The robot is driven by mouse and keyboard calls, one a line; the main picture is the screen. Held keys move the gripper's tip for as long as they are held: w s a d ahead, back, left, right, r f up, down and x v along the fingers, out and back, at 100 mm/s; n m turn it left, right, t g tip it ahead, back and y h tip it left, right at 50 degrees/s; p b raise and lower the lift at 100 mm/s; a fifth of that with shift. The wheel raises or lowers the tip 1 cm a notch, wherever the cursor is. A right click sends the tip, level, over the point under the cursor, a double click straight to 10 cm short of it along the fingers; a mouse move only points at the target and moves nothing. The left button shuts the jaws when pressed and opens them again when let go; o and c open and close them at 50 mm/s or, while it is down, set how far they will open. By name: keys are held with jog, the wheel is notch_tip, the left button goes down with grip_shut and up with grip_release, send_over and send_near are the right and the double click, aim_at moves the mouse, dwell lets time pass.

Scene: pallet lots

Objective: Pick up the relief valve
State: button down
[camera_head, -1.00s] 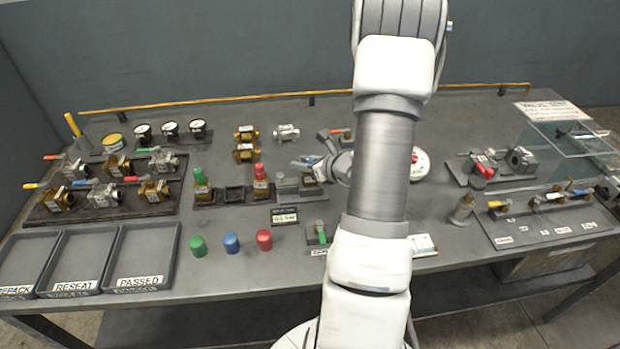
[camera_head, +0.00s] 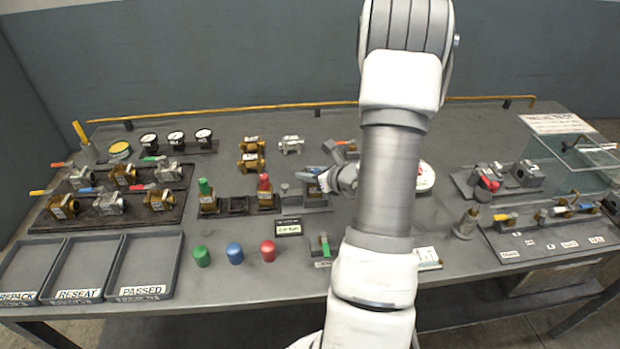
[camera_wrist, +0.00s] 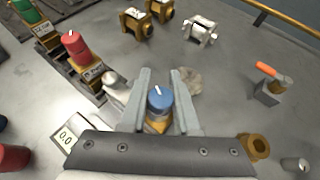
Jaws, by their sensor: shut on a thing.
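The relief valve with a blue cap (camera_wrist: 160,98) and a brass body sits between the two fingers of my gripper (camera_wrist: 161,82) in the wrist view. The fingers are shut on it, one on each side. In the head view my gripper (camera_head: 322,181) is at a grey test block, with a brass body (camera_head: 316,196) just below it. The arm and fingers hide part of this valve, and I cannot tell whether it is clear of its seat. Similar valves with a green cap (camera_head: 205,187) and a red cap (camera_head: 264,182) stand in the rack to the left.
A small display (camera_head: 289,227) lies in front of the rack. Loose green (camera_head: 202,256), blue (camera_head: 234,252) and red (camera_head: 268,250) caps stand nearer the front. The PASSED tray (camera_head: 146,262) and two others are at front left. A glass case (camera_head: 580,155) stands at right.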

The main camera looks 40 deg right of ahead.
jog(key=shift+r, duration=0.75)
notch_tip(320, 180, up, 2)
jog(key=shift+r, duration=0.2)
jog(key=s+d+r+p, duration=0.1)
jog(key=s+d+r, duration=0.6)
jog(key=s+d, duration=0.1)
jog(key=shift+s+p, duration=0.25)
jog(key=shift+p, duration=0.15)
jog(key=shift+a, duration=0.1)
